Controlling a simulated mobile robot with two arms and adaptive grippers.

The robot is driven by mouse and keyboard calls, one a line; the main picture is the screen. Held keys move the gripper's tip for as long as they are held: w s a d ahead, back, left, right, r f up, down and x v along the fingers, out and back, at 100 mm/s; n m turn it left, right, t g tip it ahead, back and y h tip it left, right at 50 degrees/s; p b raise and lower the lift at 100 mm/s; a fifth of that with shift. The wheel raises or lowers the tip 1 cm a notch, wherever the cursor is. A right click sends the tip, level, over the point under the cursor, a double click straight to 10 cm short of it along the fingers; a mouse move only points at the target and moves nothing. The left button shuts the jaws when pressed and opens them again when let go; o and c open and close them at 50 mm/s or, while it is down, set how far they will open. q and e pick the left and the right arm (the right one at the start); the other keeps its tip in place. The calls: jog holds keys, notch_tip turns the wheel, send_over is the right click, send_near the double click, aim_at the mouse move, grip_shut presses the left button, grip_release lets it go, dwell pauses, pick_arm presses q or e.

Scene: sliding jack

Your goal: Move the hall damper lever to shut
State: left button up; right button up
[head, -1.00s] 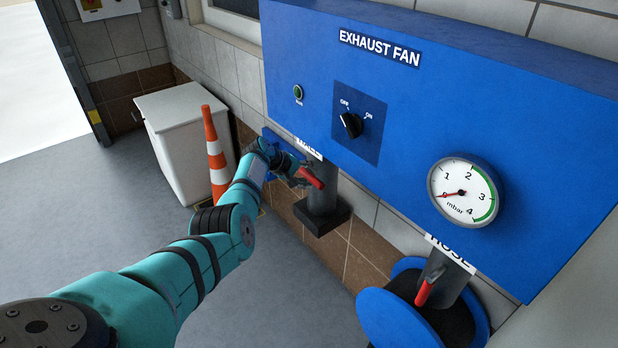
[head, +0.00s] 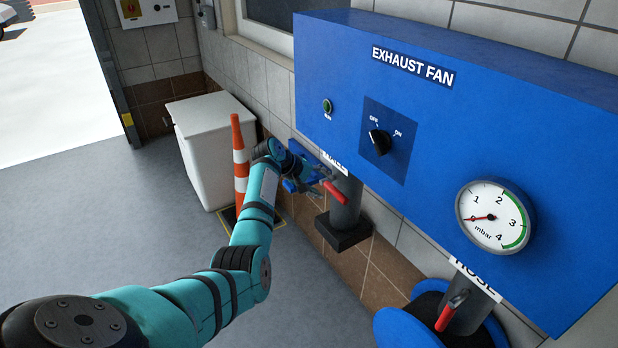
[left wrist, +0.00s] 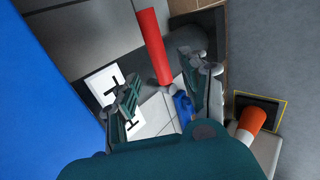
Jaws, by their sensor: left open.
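The hall damper lever (head: 335,191) is a red handle on the grey duct under the blue exhaust fan box. In the left wrist view the red lever (left wrist: 153,45) shows between the lines of the two open fingers (left wrist: 163,88). I cannot tell whether they touch it. My right gripper is not in view.
The blue fan box (head: 500,130) overhangs the duct, with a switch (head: 379,142) and a gauge (head: 494,216). A second red lever (head: 450,312) sits at the hose duct. A striped cone (head: 240,165) and a white bin (head: 205,145) stand behind my arm. Floor at left is clear.

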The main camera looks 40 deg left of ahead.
pick_arm(q)
jog(key=v, duration=0.5)
jog(key=shift+s+a, duration=0.1)
dwell(0.3)
jog(key=s+d+f+m+g+y, duration=0.15)
jog(key=s+f, duration=0.25)
jog(key=f, duration=0.8)
jog(key=s+d+f+m+g+y, duration=0.1)
jog(key=s+d+f+m+g, duration=0.2)
jog(key=f, duration=0.9)
jog(key=s+d+f+m+y+p, duration=0.15)
jog(key=s+d+f, duration=0.25)
jog(key=s+f, duration=0.95)
jog(key=s+d+f+m+g, duration=0.1)
jog(key=s+d+f+m, duration=0.2)
jog(key=s, duration=0.9)
jog(key=s+d+f+m, duration=0.3)
jog(key=s+d+f, duration=0.2)
jog(key=s, duration=0.8)
jog(key=s+d+f+m+g, duration=0.1)
jog(key=s+d+f+m, duration=0.3)
jog(key=s, duration=0.9)
notch_tip(320, 180, down, 3)
jog(key=shift+f+g, duration=0.1)
jog(key=shift+g, duration=0.25)
